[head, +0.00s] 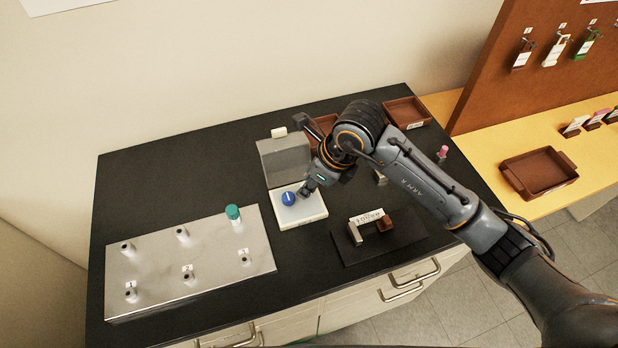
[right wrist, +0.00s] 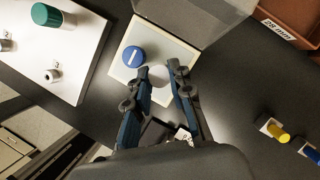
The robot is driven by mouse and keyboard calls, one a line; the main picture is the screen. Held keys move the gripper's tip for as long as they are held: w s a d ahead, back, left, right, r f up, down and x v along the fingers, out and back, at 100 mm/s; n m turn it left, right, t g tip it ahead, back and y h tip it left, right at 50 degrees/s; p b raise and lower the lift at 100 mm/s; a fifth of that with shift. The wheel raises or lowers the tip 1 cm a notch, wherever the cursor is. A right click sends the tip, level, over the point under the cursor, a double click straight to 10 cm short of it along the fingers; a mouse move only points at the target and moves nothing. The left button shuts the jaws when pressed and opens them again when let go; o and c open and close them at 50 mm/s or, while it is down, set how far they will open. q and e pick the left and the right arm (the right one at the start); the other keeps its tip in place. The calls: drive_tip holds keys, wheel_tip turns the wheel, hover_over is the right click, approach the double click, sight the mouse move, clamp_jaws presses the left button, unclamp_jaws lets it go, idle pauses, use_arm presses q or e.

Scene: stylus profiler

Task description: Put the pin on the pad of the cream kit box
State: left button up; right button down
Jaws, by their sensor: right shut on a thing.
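The cream kit box (head: 313,218) stands on the black bench with its grey lid (head: 285,160) raised at the back. A round blue piece with a white stripe (head: 288,198) is at the box's left side; it also shows in the right wrist view (right wrist: 133,56), left of the fingers. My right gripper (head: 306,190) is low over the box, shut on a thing. In the right wrist view, a pale round shape (right wrist: 158,75) lies between the fingertips (right wrist: 158,80); I cannot tell whether it is the pin or the pad. My left gripper is not in view.
A metal plate with several pegs (head: 205,257), one capped teal (head: 232,212), stands at left. A dark mat (head: 350,250) with a grey-and-brown gauge (head: 370,224) is in front. Brown trays (head: 405,112) stand behind my right arm.

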drive_tip(key=shift+a+f, duration=0.1)
drive_tip(key=shift+f, duration=0.15)
drive_tip(key=c, duration=1.6)
unclamp_jaws()
drive_tip(key=shift+f+b, duration=0.1)
drive_tip(key=shift+b, duration=0.25)
drive_tip(key=shift+c, duration=0.2)
drive_tip(key=o, duration=0.5)
drive_tip(key=shift+c, duration=0.2)
drive_tip(key=shift+r+p, duration=0.4)
drive_tip(key=b+v, duration=0.2)
drive_tip(key=v, duration=0.9)
drive_tip(key=shift+s+d+r, duration=0.15)
drive_tip(key=shift+d+r, duration=0.1)
drive_tip(key=shift+r, duration=0.05)
